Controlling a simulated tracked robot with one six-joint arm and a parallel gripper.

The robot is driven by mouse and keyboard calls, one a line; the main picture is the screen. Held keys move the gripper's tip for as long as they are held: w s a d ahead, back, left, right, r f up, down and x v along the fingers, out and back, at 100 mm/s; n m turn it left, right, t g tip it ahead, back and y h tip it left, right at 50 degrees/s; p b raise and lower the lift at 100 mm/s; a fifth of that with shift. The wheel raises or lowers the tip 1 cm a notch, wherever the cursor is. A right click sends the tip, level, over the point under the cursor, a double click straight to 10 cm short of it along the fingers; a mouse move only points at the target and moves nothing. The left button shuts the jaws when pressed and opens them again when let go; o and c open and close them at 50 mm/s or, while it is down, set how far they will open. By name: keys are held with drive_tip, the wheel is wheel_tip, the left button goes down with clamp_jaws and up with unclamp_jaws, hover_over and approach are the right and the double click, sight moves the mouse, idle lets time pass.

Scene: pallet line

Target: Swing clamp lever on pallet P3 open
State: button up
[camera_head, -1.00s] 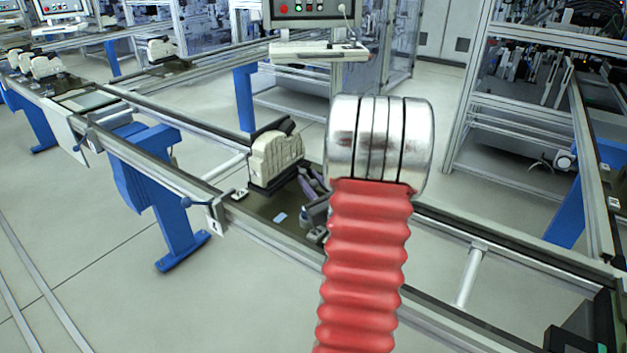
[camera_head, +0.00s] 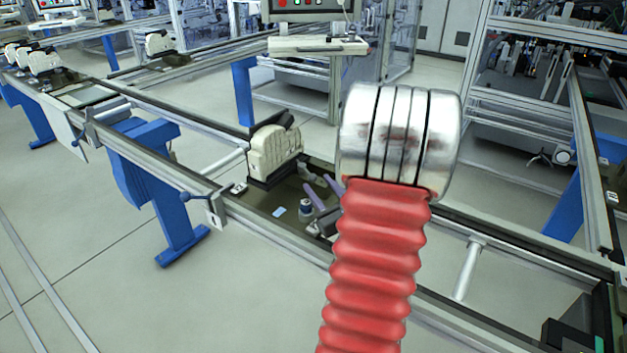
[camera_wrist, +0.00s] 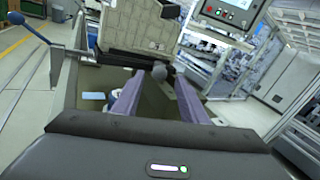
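A pale cream fixture block (camera_head: 274,150) stands on a dark pallet on the conveyor; it also shows in the wrist view (camera_wrist: 138,28). In the wrist view, a dark bar (camera_wrist: 118,58) runs along the block's foot, and a grey ball knob (camera_wrist: 159,73) shows near it. The knob looks like the clamp lever's end; no P3 label is readable. My gripper (camera_wrist: 158,76) has two purple fingers, apart, with the knob between their tips in the picture; contact cannot be told. In the head view, my gripper (camera_head: 321,186) is low beside the block, partly hidden by my red arm.
A blue-handled lever (camera_head: 195,197) sticks out at the conveyor's near rail (camera_head: 262,235); its blue ball also shows in the wrist view (camera_wrist: 16,18). A control panel (camera_head: 308,8) stands behind. A small blue-white patch (camera_head: 278,211) lies on the pallet.

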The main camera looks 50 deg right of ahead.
drive_tip(key=v, duration=0.7)
drive_tip(key=shift+s, duration=0.2)
drive_tip(key=shift+a, duration=0.1)
